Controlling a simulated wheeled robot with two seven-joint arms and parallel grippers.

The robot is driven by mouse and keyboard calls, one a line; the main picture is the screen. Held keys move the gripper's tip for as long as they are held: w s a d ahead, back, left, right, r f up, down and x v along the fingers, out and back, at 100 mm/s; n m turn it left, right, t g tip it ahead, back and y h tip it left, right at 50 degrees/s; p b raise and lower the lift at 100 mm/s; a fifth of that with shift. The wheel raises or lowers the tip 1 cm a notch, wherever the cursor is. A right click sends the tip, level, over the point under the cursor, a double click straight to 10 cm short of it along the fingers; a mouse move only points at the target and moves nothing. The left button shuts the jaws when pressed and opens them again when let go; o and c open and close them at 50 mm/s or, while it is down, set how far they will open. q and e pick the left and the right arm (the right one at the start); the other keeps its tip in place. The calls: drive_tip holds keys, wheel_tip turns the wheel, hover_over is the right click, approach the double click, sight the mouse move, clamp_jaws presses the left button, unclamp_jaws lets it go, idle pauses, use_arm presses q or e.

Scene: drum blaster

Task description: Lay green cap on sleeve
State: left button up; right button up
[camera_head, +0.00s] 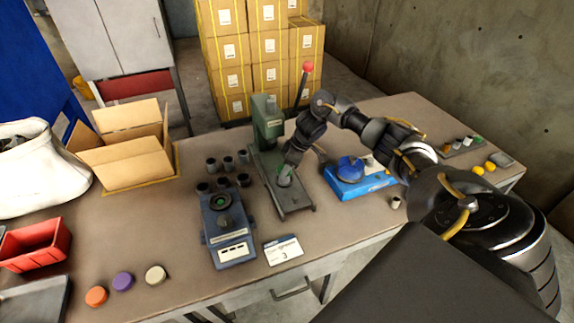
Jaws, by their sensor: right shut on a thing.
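My right gripper (287,163) reaches in from the right over the base of the green press (268,120). It is shut on a small green piece, which looks like the green cap (284,170). The cap is at the top of a small grey-green sleeve (284,181) standing on the press base. I cannot tell whether cap and sleeve touch, as the fingers partly hide them. My left gripper is not in view.
A blue-grey device (229,232) with a green ring stands left of the press, with several dark cylinders (228,164) behind it. Orange (96,296), purple (123,281) and cream (155,274) caps lie front left. An open carton (130,165) stands at left.

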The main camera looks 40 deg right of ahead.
drive_tip(key=o, duration=1)
drive_tip(key=shift+o, duration=0.3)
drive_tip(key=o, duration=0.4)
drive_tip(key=shift+r, duration=0.15)
wheel_tip(320, 180, up, 6)
drive_tip(key=p, duration=0.6)
